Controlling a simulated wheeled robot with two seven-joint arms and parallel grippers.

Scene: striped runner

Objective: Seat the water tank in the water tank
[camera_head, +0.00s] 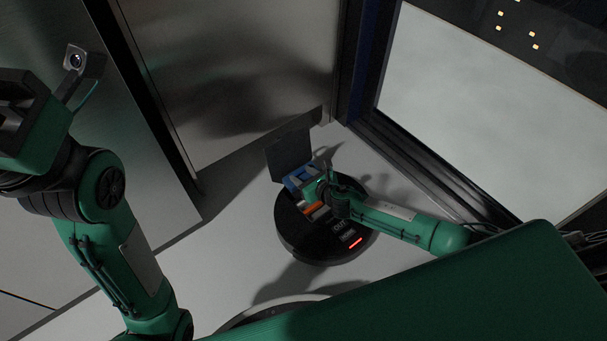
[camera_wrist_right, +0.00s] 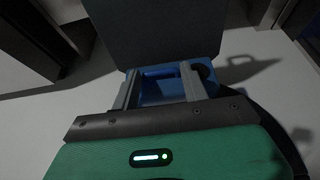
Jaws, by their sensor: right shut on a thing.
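The blue water tank (camera_head: 294,183) is at the back part of the round black robot vacuum (camera_head: 296,239), below its raised dark lid (camera_head: 288,151). My right gripper (camera_head: 309,185) is shut on the tank from above. In the right wrist view the two grey fingers (camera_wrist_right: 161,88) are on the blue tank (camera_wrist_right: 157,73), with the lid standing behind it. I cannot tell whether the tank is down in its bay or just above it; the gripper hides much of it. My left gripper (camera_head: 22,105) is at the upper left edge, far from the vacuum, its fingertips not visible.
A metal cabinet (camera_head: 235,75) stands behind the vacuum. A dark-framed pale window (camera_head: 490,100) is at the right. The pale floor (camera_head: 235,235) left of the vacuum is clear. Another dark round edge shows at the bottom, partly hidden by my body.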

